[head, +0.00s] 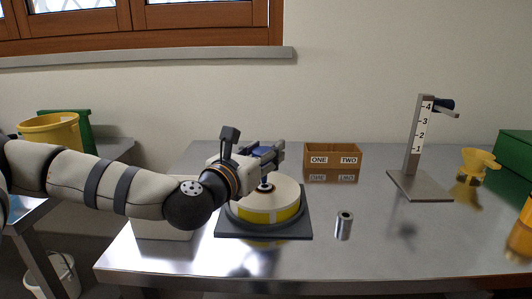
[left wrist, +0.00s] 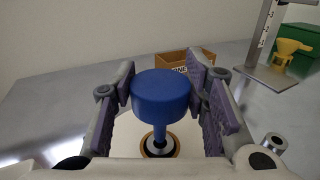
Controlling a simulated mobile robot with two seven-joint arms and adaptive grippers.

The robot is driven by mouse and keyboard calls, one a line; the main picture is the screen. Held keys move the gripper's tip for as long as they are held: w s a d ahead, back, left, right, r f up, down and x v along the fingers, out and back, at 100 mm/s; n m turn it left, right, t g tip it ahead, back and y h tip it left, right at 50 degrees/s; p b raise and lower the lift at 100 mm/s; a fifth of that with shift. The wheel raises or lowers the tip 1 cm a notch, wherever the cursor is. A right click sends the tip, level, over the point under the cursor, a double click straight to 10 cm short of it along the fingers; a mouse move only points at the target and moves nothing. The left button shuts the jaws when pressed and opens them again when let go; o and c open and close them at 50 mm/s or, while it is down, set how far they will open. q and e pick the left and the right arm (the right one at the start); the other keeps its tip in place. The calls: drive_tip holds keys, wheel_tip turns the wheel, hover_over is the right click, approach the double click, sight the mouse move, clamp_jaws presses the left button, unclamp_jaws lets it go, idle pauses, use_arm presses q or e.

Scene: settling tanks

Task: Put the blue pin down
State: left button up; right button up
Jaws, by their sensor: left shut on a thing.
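The blue pin (left wrist: 161,97) has a wide round head and a narrower stem pointing down. My left gripper (head: 270,158) is shut on its head, with a finger pad on each side in the left wrist view. The pin is mostly hidden by the gripper in the head view; a bit of blue (head: 260,151) shows. Below it is a white round block with a yellow band (head: 262,211), on a dark square base (head: 230,231). The stem's lower end lines up with a ringed centre on the block's top; I cannot tell whether it is inside. My right gripper is not in view.
A wooden box marked ONE and TWO (head: 333,159) stands behind. A metal cylinder (head: 344,228) stands right of the base. A numbered stand (head: 416,140) holding a dark blue piece, a yellow funnel (head: 479,163) and a green box (head: 515,152) are farther right.

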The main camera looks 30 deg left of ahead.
use_arm(q)
drive_tip(key=shift+w+f, duration=0.2)
drive_tip(key=shift+f, duration=0.1)
drive_tip(key=shift+f+b, duration=0.2)
drive_tip(key=shift+b, duration=0.15)
drive_tip(key=o, duration=1.1)
